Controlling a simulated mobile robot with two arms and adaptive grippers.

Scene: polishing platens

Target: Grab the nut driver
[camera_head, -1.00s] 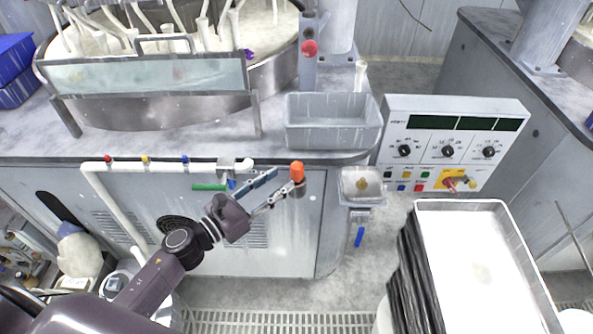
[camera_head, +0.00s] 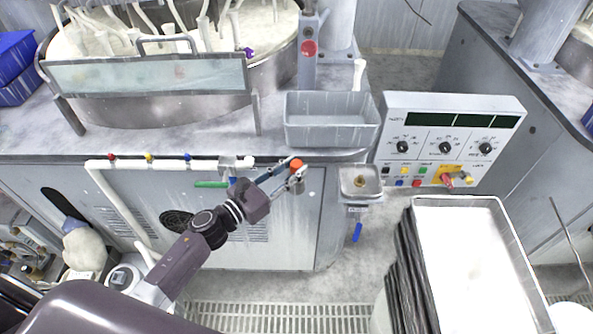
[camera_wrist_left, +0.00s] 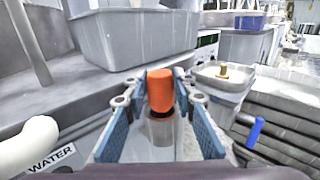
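The nut driver shows as an orange handle (camera_head: 296,164) standing upright at the front edge of the bench. In the left wrist view the orange handle (camera_wrist_left: 160,90) rises from a grey cylindrical holder (camera_wrist_left: 161,130). My left gripper (camera_head: 291,171) reaches it from the lower left, with its fingers apart. In the left wrist view the left gripper (camera_wrist_left: 158,92) has one blue-padded finger on each side of the handle, near the tips. I cannot tell whether the fingers touch it. The driver's shaft is hidden. My right gripper is not in view.
A grey bin (camera_head: 331,136) stands on the bench just behind the handle. A small metal basin (camera_head: 360,195) is to the right, with a blue lever (camera_head: 357,232) below. A white pipe (camera_head: 128,163) runs along the bench front. A control panel (camera_head: 449,140) stands further right.

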